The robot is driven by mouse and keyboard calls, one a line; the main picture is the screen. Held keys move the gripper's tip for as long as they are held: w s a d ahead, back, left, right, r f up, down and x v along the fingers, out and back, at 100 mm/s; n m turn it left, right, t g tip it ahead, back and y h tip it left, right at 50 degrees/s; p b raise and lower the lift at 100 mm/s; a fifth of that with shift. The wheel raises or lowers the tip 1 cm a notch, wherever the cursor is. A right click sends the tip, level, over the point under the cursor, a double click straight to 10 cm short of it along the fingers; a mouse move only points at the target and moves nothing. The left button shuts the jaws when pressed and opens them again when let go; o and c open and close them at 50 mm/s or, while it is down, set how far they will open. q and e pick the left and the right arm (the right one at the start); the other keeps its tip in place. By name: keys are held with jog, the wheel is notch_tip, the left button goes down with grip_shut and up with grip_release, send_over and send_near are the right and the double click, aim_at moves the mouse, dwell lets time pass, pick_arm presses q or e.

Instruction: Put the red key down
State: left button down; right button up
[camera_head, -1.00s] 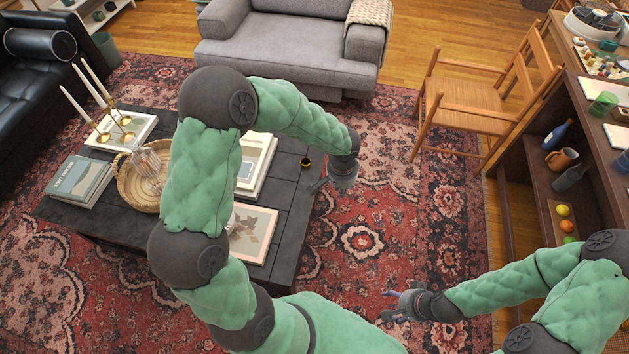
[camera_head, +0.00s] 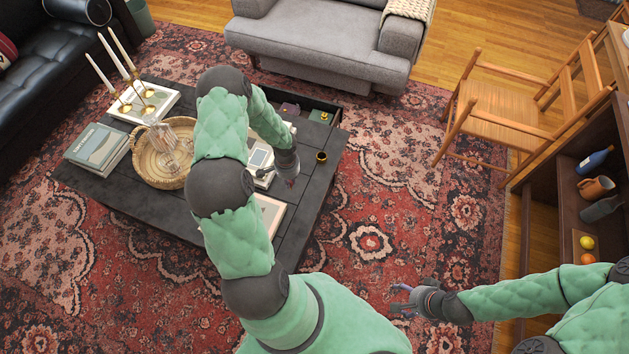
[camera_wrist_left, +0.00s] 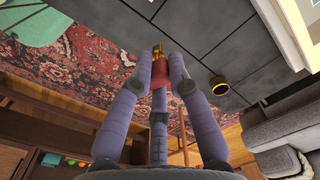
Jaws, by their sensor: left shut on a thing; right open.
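My left gripper (camera_head: 291,180) is over the right part of the dark coffee table (camera_head: 142,198). In the left wrist view, the left gripper (camera_wrist_left: 160,68) is shut on the red key (camera_wrist_left: 160,75), whose brass-coloured end (camera_wrist_left: 157,49) points away from the palm. The key's red part is between the purple-grey fingers, which partly hide it. The dark tabletop (camera_wrist_left: 190,40) shows beyond the fingers; I cannot tell whether the key touches it. My right gripper (camera_head: 403,298) is open and empty above the rug, right of the table.
A small brass cup (camera_head: 321,157) stands near the table's right edge, close to my left gripper. A basket (camera_head: 150,168), books (camera_head: 97,145) and a candle tray (camera_head: 150,112) occupy the left part. An open drawer (camera_head: 318,105) with small items shows at the far side.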

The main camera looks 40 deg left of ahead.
pick_arm(q)
jog(key=w+f+b, duration=0.1)
jog(key=w+f, duration=0.2)
jog(key=w, duration=0.1)
jog(key=w+d+f+b, duration=0.1)
jog(key=w+f, duration=0.2)
jog(key=w, duration=0.1)
jog(key=w+f+b, duration=0.1)
jog(key=w+f, duration=0.2)
jog(key=w, duration=0.1)
jog(key=shift+w+d+f+b, duration=0.15)
jog(key=shift+w+b, duration=0.1)
jog(key=shift+b, duration=0.15)
jog(key=shift+w+f+b, duration=0.15)
jog(key=shift+f+b, duration=0.65)
jog(key=shift+f, duration=0.8)
jog(key=shift+f, duration=0.2)
jog(key=c, duration=1.2)
grip_release()
jog(key=shift+r, duration=0.15)
